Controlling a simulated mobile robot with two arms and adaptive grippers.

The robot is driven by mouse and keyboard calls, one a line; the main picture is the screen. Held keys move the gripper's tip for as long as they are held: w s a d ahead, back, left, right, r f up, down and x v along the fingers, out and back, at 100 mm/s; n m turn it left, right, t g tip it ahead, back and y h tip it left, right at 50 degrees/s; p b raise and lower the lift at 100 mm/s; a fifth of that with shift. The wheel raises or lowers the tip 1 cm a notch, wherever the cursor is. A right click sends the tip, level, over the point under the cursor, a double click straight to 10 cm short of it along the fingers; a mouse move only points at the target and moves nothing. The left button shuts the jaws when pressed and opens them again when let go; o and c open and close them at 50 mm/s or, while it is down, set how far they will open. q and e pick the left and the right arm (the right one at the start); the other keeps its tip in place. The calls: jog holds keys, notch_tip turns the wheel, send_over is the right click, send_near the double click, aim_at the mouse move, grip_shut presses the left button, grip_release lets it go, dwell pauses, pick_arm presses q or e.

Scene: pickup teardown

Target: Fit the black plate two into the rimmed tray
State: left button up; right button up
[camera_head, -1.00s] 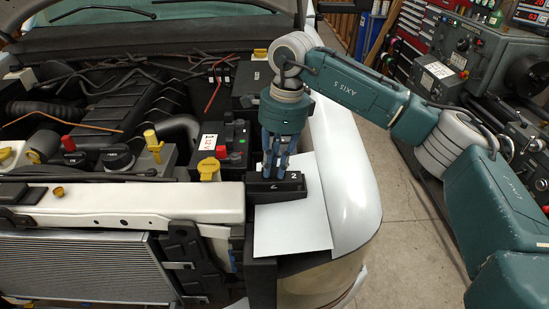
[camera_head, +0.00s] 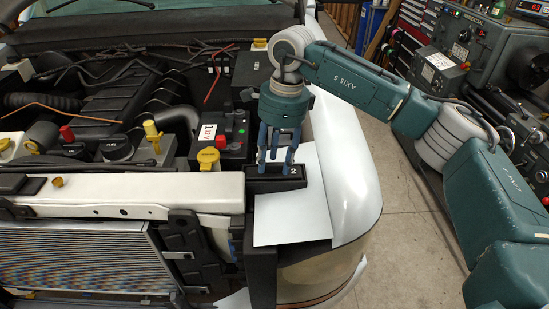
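The rimmed tray (camera_head: 297,185), a black oblong box with a raised edge, sits at the inner edge of the pale fender by the front crossbar. Its inside looks dark and recessed. My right gripper (camera_head: 275,171) points straight down over the tray, its blue fingers spread apart and their tips at or just inside the rim. I see no white "2" now, and cannot make out black plate two apart from the dark inside of the tray. My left gripper is not in view.
A pale sheet (camera_head: 288,222) lies on the fender in front of the tray. A battery (camera_head: 220,140) and yellow cap (camera_head: 208,158) stand close to the left. The white crossbar (camera_head: 130,195) runs left from the tray.

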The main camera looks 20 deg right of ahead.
aim_at(281, 165)
notch_tip(281, 165, up, 12)
jog(key=d, duration=0.1)
jog(key=shift+s+d, duration=0.2)
jog(key=shift+f, duration=0.1)
dwell(0.7)
